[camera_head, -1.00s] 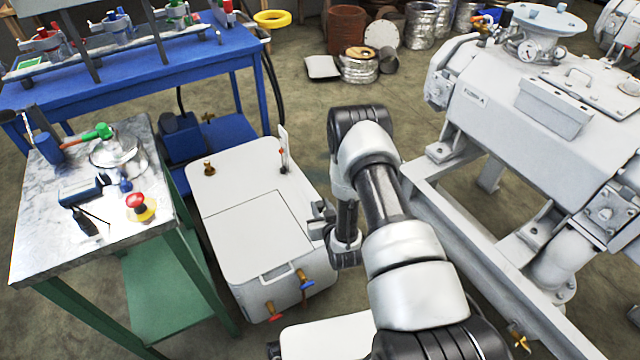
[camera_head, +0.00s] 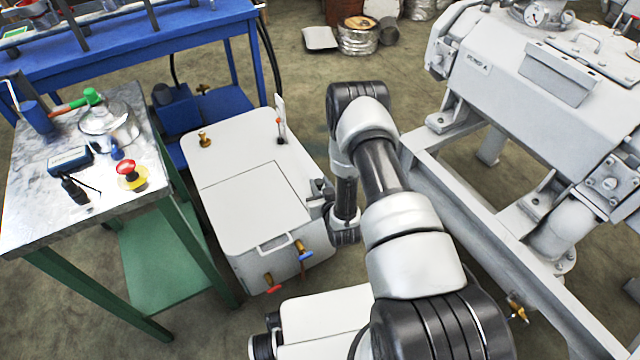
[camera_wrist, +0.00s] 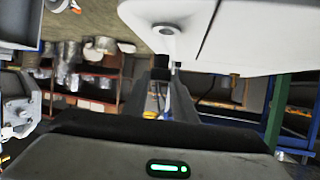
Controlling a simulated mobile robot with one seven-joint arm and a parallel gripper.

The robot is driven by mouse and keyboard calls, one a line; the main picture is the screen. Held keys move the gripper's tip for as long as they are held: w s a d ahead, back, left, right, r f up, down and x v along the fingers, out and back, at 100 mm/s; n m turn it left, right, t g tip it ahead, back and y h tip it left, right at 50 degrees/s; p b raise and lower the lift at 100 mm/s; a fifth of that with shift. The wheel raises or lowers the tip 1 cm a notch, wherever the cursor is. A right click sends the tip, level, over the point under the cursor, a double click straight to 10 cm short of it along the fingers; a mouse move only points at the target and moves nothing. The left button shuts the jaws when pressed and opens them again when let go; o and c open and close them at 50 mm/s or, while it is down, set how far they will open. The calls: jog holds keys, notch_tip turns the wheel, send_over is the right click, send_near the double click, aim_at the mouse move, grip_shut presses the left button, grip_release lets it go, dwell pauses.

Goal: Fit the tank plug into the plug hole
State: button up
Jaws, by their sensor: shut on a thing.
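The white tank (camera_head: 250,195) stands left of my arm, with brass and blue taps on its front. My gripper (camera_head: 320,188) is at the tank's right edge in the head view, small and partly hidden by my wrist. In the wrist view my gripper (camera_wrist: 160,78) is shut, its fingers pointing toward the tank (camera_wrist: 240,35). The thing in the fingers, taken to be the tank plug, cannot be made out clearly. A round grey boss with a dark hole (camera_wrist: 166,29), likely the plug hole, shows on the tank face beyond the fingertips, apart from them.
A brass fitting (camera_head: 205,139) and an upright gauge (camera_head: 280,122) rise from the tank top. A green-legged bench (camera_head: 60,215) with tools stands at left, a blue table (camera_head: 150,45) behind. A large grey pump (camera_head: 530,80) on its frame lies right of my arm.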

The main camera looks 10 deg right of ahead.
jog(key=shift+f+b, duration=0.35)
jog(key=shift+f, duration=1.05)
jog(key=shift+f, duration=0.6)
jog(key=shift+f, duration=0.3)
jog(key=shift+f, duration=0.75)
jog(key=o, duration=1.1)
jog(key=shift+s, duration=0.1)
jog(key=p+v, duration=0.3)
jog(key=v, duration=0.8)
jog(key=shift+s+r, duration=0.25)
jog(key=shift+s, duration=0.1)
